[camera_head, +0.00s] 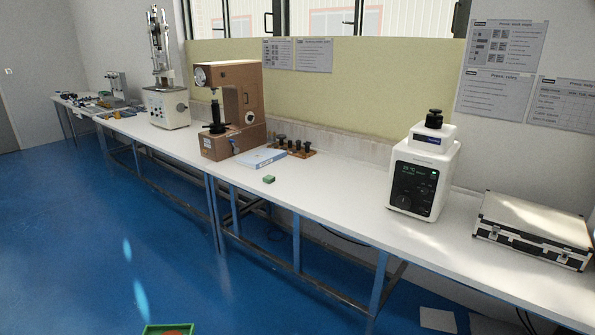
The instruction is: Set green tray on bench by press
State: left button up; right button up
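A green tray (149,331) shows at the bottom edge of the head view, with something orange-brown inside it. Only its far part is in frame, and what supports it is hidden. The long white bench (340,192) runs along the wall. A white box-shaped machine (425,172) with a dark control panel and a black knob on top stands on its right part. A brown tester (230,110) with a dial stands near the middle. A tall white machine (165,105) with a column stands further left. Neither of my grippers is in view.
A small green block (269,179) lies near the bench's front edge. A blue-white booklet (260,158) and several dark pieces on a brown holder (293,149) lie beside the brown tester. A silver case (533,230) lies at right. Bench between block and white machine is clear.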

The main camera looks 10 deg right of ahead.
aim_at(314, 192)
jog(key=i+l+z, duration=0.3)
jog(key=i, duration=0.65)
jog(key=i+j+z, duration=0.1)
jog(key=i+z, duration=0.15)
jog(key=i, duration=0.75)
jog(key=i+j+z, duration=0.3)
jog(key=i, duration=0.7)
jog(key=l, duration=0.1)
